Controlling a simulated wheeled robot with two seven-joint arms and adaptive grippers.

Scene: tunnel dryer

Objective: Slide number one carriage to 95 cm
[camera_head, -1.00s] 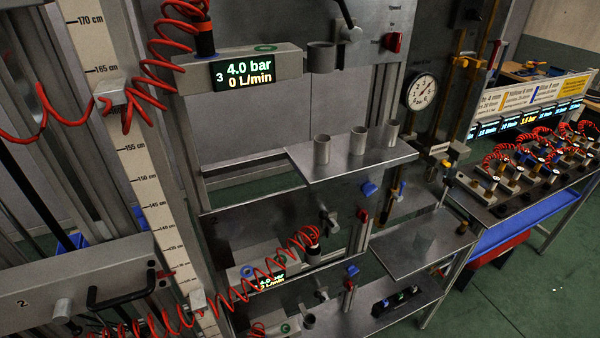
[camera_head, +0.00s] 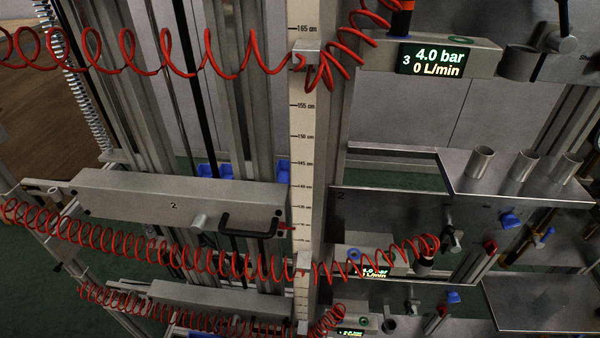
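Neither of my grippers is in view. A grey carriage marked 2 (camera_head: 150,200) spans the rails at left centre, with a black handle (camera_head: 250,224) and a round metal knob. Its right end is beside the vertical centimetre scale (camera_head: 305,120), below the 135 cm mark. A lower grey carriage (camera_head: 215,297) lies beneath it at the bottom edge, partly behind red coiled hose. I cannot read a number on it, so I cannot tell whether it is carriage one. The scale's lower marks are too small or hidden to read; 95 cm is not readable.
Red coiled hoses (camera_head: 130,250) cross in front of the carriages and scale. A display unit marked 3 (camera_head: 437,60) reads 4.0 bar and 0 L/min. Metal cups stand on a shelf (camera_head: 470,185) at right. Valves and lower shelves are at lower right.

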